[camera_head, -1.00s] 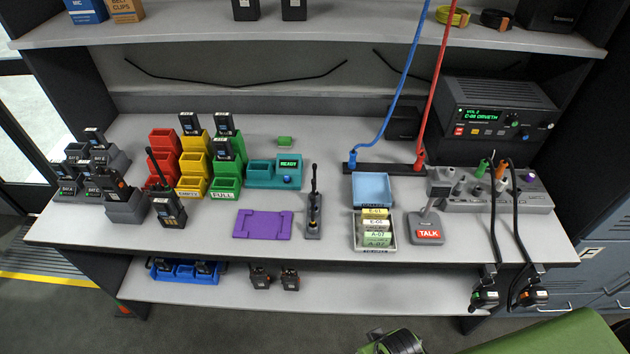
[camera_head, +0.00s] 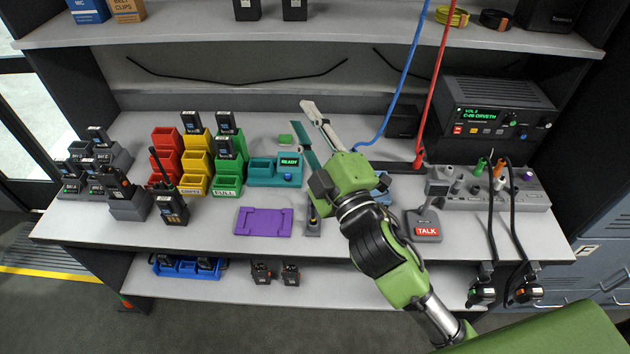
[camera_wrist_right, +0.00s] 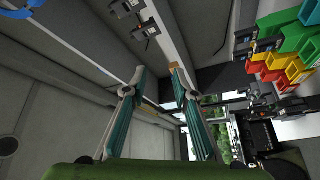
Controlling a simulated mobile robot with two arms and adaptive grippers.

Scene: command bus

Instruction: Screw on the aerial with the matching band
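A slim dark upright piece with an aerial-like top stands in a small grey stand (camera_head: 313,228), now mostly hidden behind my right arm. A black radio (camera_head: 172,208) with a thin aerial stands on the bench at left. A grey block (camera_head: 535,198) at right holds several short upright pieces with green, orange, white and purple colouring. I cannot tell which one has a matching band. My right gripper (camera_head: 303,120) is open and empty above the bench, near the teal READY unit (camera_head: 262,172). Its two spread fingers show in the right wrist view (camera_wrist_right: 159,72). My left gripper is not in view.
A purple tray (camera_head: 263,222) lies left of the stand. Red, yellow and green bins (camera_head: 228,186) stand further left. The TALK unit (camera_head: 424,226) and hanging blue (camera_head: 401,85) and red cables (camera_head: 435,85) are at right. My right arm hides most of the light-blue tray.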

